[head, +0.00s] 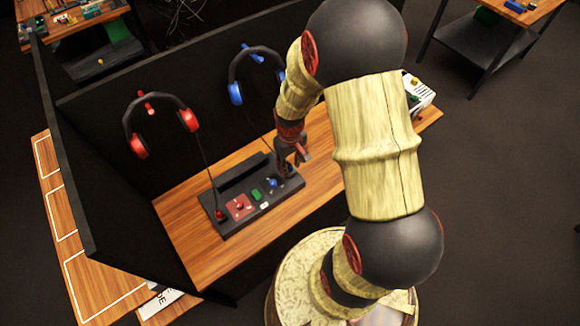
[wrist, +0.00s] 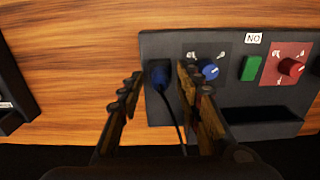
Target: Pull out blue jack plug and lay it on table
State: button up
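The blue jack plug (wrist: 158,74) sits in the left end of the dark panel (wrist: 200,115) in the wrist view, with a dark cable running from it. My gripper (wrist: 159,78) is open, with one finger on either side of the plug. The right finger is close to it, but I cannot tell if it touches. In the head view my gripper (head: 290,158) is over the panel's right end, and the blue plug is hidden behind it. The wooden table (head: 185,232) carries the panel (head: 235,220).
A blue knob (wrist: 209,70), green button (wrist: 251,68) and red knob (wrist: 290,68) lie beside the plug. Red headphones (head: 138,146) and blue headphones (head: 236,92) hang on the black partition (head: 190,80). A white device (head: 420,96) stands at the table's far right. Bare wood shows in front of the panel.

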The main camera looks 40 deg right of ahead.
aim_at(290, 164)
jog(key=shift+c, duration=0.6)
jog(key=c, duration=0.7)
grip_shut()
jog(key=shift+r, duration=0.2)
jog(key=shift+r+p, duration=2.2)
jog(key=shift+r, duration=0.65)
